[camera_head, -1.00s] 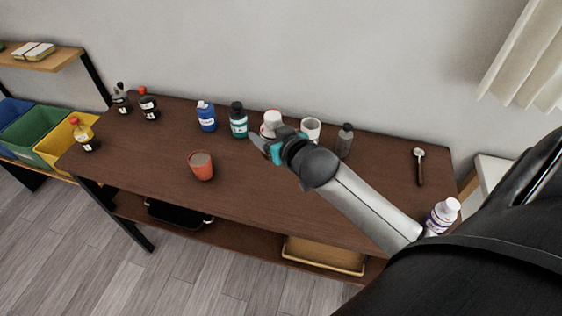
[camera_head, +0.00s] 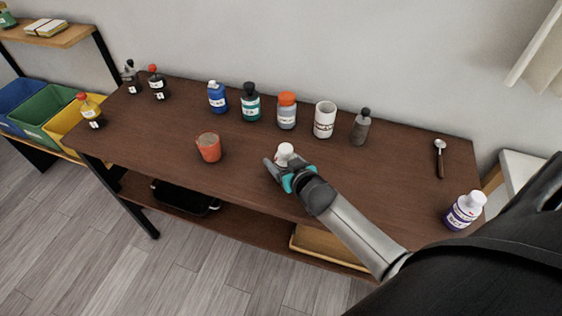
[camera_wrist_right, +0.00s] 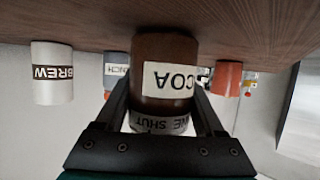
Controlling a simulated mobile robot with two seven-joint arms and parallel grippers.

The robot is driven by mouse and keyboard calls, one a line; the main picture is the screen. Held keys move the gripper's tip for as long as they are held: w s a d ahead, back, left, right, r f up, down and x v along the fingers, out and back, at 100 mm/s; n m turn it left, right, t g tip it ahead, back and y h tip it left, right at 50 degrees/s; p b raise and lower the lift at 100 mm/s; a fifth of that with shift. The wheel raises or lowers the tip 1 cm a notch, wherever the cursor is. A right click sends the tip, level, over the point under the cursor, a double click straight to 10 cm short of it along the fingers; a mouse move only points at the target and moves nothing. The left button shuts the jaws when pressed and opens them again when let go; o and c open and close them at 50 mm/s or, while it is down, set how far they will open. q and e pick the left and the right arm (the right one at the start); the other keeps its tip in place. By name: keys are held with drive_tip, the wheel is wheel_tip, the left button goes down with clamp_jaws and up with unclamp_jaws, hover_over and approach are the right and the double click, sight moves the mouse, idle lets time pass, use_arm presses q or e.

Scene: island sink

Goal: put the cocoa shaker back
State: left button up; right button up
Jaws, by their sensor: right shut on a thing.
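The cocoa shaker is brown with a white label and a white lid. In the wrist view the shaker (camera_wrist_right: 163,55) stands between my right gripper's fingers (camera_wrist_right: 160,110), its base close to the tabletop; I cannot tell whether it touches. This view is upside down. In the head view only the shaker's white lid (camera_head: 285,149) shows beyond my right gripper (camera_head: 279,172), over the front middle of the table (camera_head: 235,175). The right gripper is shut on the shaker. My left gripper is not in view.
Along the back stand a blue bottle (camera_head: 217,97), a teal bottle (camera_head: 251,103), an orange-capped jar (camera_head: 287,112), a white mug (camera_head: 324,120) and a grey bottle (camera_head: 361,127). An orange-red cup (camera_head: 209,148) stands left of the gripper.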

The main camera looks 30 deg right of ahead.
drive_tip(key=shift+f, duration=0.1)
drive_tip(key=o, duration=1.5)
drive_tip(key=shift+c, duration=0.2)
drive_tip(key=shift+r, duration=0.2)
drive_tip(key=shift+s+r, duration=0.1)
drive_tip(key=shift+s, duration=0.15)
drive_tip(key=p+v, duration=0.3)
drive_tip(key=v, duration=0.8)
drive_tip(key=shift+s, duration=0.25)
